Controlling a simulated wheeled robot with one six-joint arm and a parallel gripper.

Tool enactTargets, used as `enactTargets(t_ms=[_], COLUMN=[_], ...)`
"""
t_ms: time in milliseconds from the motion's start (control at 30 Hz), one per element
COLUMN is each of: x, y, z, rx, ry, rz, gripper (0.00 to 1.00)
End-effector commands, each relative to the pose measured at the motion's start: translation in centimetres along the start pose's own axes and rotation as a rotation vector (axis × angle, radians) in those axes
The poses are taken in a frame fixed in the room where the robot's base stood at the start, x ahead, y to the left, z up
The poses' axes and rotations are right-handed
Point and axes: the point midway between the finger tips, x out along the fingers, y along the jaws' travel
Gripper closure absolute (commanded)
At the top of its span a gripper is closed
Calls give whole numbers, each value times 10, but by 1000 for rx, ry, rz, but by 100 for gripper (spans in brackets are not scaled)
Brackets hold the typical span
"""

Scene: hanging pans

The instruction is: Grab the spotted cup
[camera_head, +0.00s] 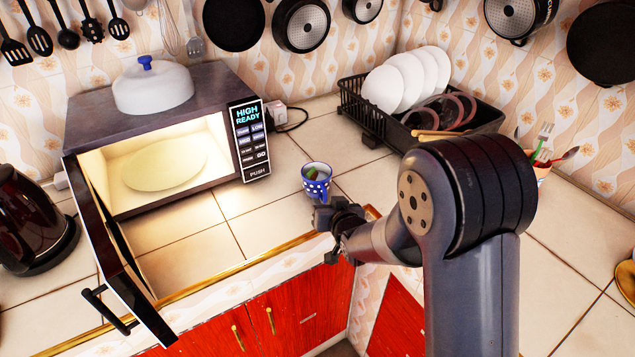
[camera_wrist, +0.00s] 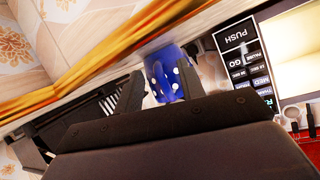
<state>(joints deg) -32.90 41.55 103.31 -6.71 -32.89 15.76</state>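The spotted cup (camera_head: 316,183), blue with white dots, stands upright on the tiled counter near its front edge. Something green and brown shows inside it. My gripper (camera_head: 327,212) is low at the counter edge, just in front of the cup. In the wrist view the cup (camera_wrist: 166,82) appears in line with the space between the two fingers of my gripper (camera_wrist: 160,92). The fingers are apart, with a narrow gap on the left side of the cup; the right finger overlaps its edge. I cannot tell whether either finger touches it. The cup's lower part is partly hidden there.
An open, lit microwave (camera_head: 90,130) stands left of the cup, its door (camera_head: 115,270) swung out over the counter front. A dish rack (camera_head: 375,120) with plates is behind right. A dark kettle (camera_head: 35,225) stands far left. Pans (camera_head: 300,25) hang on the wall.

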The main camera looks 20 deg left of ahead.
Motion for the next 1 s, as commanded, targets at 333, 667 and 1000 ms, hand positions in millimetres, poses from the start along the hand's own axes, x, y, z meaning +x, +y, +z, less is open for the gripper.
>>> enactTargets(t_ms=[333,667,1000], x=[25,25,25], y=[0,0,0], z=[0,0,0], rx=[0,0,0], ry=[0,0,0], rz=[0,0,1], gripper=[62,76,100])
